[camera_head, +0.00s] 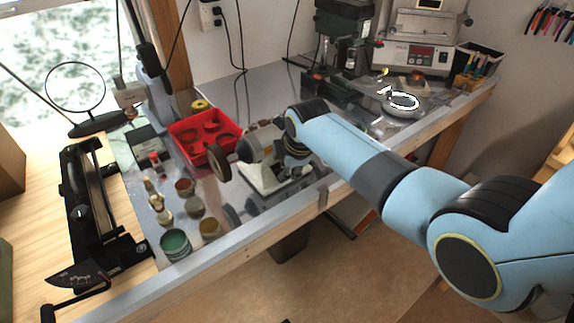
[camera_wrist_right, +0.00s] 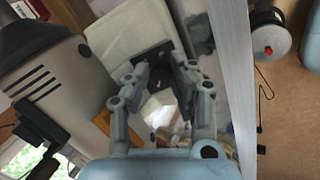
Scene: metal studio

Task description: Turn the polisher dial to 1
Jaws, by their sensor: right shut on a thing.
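The polisher (camera_head: 258,146) stands on the metal bench, with a grey motor body, a round wheel at its left and a cream base (camera_head: 262,184). In the right wrist view its grey body (camera_wrist_right: 55,95) fills the left and the cream base (camera_wrist_right: 130,38) lies behind my fingers. The dark dial (camera_wrist_right: 183,80) is on the front of the base, with a small pale mark on it. My right gripper (camera_head: 288,174) is low in front of the polisher; in the wrist view its fingertips (camera_wrist_right: 163,74) are shut on the dial. In the head view, my gripper hides the dial. I cannot read its setting.
A red tray (camera_head: 203,128) stands left of the polisher. Several jars and small pots, including a green one (camera_head: 176,244), stand near the front left. A black drill press (camera_head: 345,45) and a grey machine (camera_head: 415,50) are at the back. Bare bench (camera_head: 235,96) lies behind the polisher.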

